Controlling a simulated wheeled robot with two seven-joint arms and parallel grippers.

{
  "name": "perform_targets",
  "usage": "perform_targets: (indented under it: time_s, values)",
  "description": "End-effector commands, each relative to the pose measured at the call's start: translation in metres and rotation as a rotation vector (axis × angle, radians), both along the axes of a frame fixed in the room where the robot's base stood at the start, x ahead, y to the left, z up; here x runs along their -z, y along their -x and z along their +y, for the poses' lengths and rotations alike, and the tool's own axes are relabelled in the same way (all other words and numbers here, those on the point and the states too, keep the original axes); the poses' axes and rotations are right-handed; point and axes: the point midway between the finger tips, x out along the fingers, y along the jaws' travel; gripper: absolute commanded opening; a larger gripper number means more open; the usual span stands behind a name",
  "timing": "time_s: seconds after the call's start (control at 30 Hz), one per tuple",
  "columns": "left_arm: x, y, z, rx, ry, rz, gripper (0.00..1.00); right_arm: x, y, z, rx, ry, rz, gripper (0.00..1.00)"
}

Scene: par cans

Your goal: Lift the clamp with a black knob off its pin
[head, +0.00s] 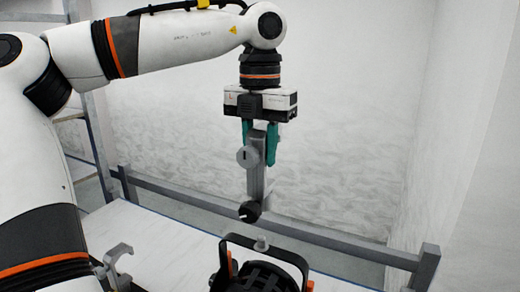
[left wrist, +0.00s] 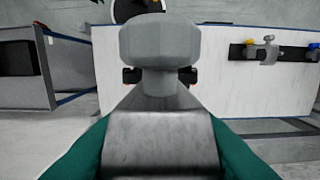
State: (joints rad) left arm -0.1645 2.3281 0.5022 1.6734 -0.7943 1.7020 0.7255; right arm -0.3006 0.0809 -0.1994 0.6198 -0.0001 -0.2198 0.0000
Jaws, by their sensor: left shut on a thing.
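My left gripper (head: 259,150) hangs straight down with its teal fingers shut on a grey metal clamp. The clamp (head: 258,185) hangs upright below the fingers, with its black knob (head: 249,211) at the lower end and a round grey part on its left side. Below it stands a black par can (head: 262,276) with a black yoke. A short grey pin (head: 261,243) stands up from the yoke's top. A gap shows between the clamp's lower end and the pin. In the left wrist view the clamp (left wrist: 160,130) fills the middle between the teal fingers. My right gripper is not in view.
Another grey hook-shaped clamp (head: 116,262) is at the lower left, near my arm. A grey rail (head: 270,221) runs behind the par can. In the left wrist view a dark bar (left wrist: 285,52) with small coloured knobs lies on a white surface (left wrist: 240,85).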

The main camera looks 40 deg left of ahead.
Motion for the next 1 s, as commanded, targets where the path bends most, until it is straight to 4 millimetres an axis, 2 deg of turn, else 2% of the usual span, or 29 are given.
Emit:
perform_targets:
  time_s: [1.0]
  values:
    - [0.041,0.000,0.000,0.000,-0.001,-0.002,0.00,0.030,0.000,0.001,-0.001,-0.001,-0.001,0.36]
